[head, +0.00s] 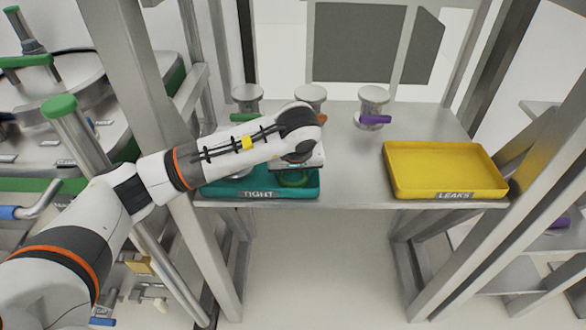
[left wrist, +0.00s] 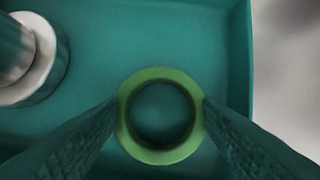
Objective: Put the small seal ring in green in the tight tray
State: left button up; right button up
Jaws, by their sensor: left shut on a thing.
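The small green seal ring (left wrist: 160,158) is between the two fingers of my left gripper (left wrist: 161,112) in the left wrist view, and both fingers touch its sides. In the head view the ring (head: 295,180) shows under my left gripper (head: 296,170), at the right part of the teal tray (head: 258,194) labelled TIGHT. The ring is over the tray's floor, inside its right wall (left wrist: 246,60). I cannot tell whether the ring touches the floor. My right gripper is not in view.
A silver and white part (left wrist: 40,60) stands in the teal tray, left of the ring. A yellow tray (head: 445,165) labelled LEAKS is at the right of the metal table (head: 355,185).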

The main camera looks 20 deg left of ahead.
pick_arm(q)
jog(key=o, duration=1)
jog(key=shift+f, duration=0.1)
jog(key=shift+c, duration=0.2)
jog(key=shift+r, duration=0.3)
jog(key=v, duration=1.1)
jog(key=shift+r+b, duration=0.35)
jog(key=shift+b, duration=0.05)
jog(key=shift+s+d, duration=0.15)
